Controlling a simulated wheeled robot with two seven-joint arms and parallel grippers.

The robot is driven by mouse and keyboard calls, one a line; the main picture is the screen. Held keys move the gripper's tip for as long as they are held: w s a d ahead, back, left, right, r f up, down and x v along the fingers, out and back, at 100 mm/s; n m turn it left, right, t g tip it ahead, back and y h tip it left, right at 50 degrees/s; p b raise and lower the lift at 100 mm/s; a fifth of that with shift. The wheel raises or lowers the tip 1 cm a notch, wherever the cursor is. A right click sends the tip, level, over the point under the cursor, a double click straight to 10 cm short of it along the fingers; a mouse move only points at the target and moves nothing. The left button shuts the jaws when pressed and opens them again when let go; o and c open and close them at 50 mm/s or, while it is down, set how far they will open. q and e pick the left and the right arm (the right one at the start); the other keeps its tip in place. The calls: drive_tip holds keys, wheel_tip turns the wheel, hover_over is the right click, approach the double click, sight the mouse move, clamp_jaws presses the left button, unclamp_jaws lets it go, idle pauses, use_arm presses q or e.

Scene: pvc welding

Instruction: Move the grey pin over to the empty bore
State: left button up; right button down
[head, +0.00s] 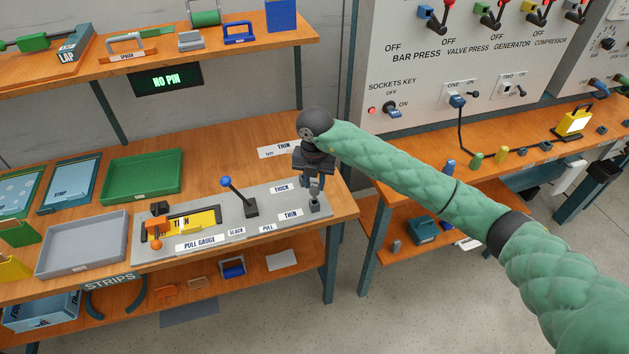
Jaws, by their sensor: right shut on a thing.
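My right gripper (314,184) reaches in from the right and points down over the right end of the grey pull gauge plate (165,254). It is shut on the grey pin (314,201), a small dark grey piece at the plate's right end, beside the THICK and THIN labels. I cannot tell whether the pin's lower end is in a bore or just above the plate. The empty bore is not clearly visible; the gripper and pin cover part of that area. A dark sign (166,80) reads NO PIN. My left gripper is not in view.
A blue-knobbed lever (239,196) stands on the plate left of the gripper. A yellow gauge piece (204,221) with an orange knob is further left. Green (142,176) and grey (82,246) trays lie on the left bench. A switch panel (420,70) stands behind my right arm.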

sight(314, 185)
drive_tip(key=shift+b, duration=0.75)
idle(1.2)
drive_tip(key=shift+f+b, duration=1.6)
drive_tip(key=shift+f, duration=0.45)
idle(0.3)
drive_tip(key=c, duration=1.1)
unclamp_jaws()
drive_tip(key=shift+o, duration=0.2)
drive_tip(key=shift+r, duration=0.15)
drive_tip(key=shift+r, duration=0.3)
wheel_tip(314, 185, up, 6)
drive_tip(key=shift+f+b, duration=0.1)
drive_tip(key=shift+b, duration=1.05)
drive_tip(key=shift+r, duration=0.6)
